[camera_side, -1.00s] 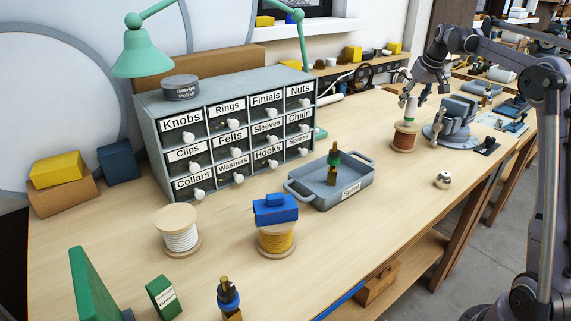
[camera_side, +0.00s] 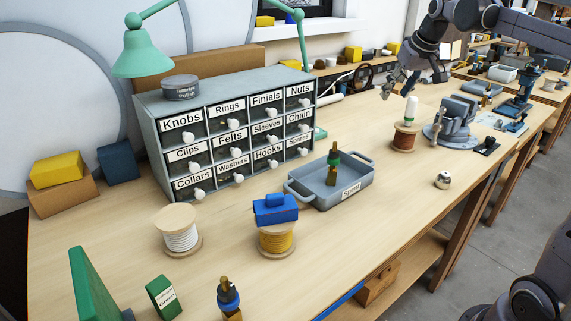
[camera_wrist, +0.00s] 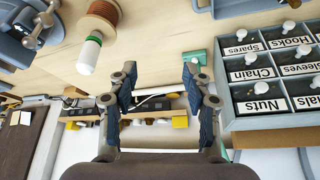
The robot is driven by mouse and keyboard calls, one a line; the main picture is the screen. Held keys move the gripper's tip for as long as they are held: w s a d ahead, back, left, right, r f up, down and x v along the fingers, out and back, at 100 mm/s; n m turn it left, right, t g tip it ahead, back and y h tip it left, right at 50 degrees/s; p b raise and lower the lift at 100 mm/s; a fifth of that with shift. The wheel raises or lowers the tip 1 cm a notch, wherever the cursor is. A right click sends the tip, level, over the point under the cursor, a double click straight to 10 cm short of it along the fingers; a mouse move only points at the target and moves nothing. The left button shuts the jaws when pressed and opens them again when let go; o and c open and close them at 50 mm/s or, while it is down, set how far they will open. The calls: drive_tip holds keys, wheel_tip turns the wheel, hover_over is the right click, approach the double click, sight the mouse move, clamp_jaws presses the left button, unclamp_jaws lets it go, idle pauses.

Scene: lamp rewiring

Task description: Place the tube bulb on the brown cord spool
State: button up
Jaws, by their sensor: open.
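The tube bulb (camera_side: 411,109), white with a green band, stands upright on top of the brown cord spool (camera_side: 404,137) near the vise. In the wrist view the bulb (camera_wrist: 89,54) and the spool (camera_wrist: 103,14) show at the upper left, outside my fingers. My gripper (camera_side: 392,90) is open and empty, above and to the left of the bulb and apart from it. In the wrist view my gripper's two fingers (camera_wrist: 157,72) are spread with nothing between them.
A grey vise (camera_side: 453,122) stands just right of the spool. A labelled drawer cabinet (camera_side: 235,130) is to the left. A grey tray (camera_side: 345,195) holds a green and brass piece. A small metal part (camera_side: 443,181) lies near the front edge. White and yellow cord spools stand farther left.

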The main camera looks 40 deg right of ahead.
drive_tip(key=s+a+f+n, duration=0.1)
drive_tip(key=s+a+f, duration=0.4)
drive_tip(key=a, duration=0.3)
drive_tip(key=s+a+f+n+t+y, duration=0.1)
drive_tip(key=s+a+f, duration=0.4)
drive_tip(key=a, duration=0.3)
drive_tip(key=s+a+f+n+t, duration=0.1)
drive_tip(key=s+a+f, duration=0.5)
drive_tip(key=a, duration=0.1)
drive_tip(key=shift+s+a+f+n+y, duration=0.1)
drive_tip(key=shift+s+a+n+y, duration=0.1)
drive_tip(key=shift+a+n+y, duration=0.2)
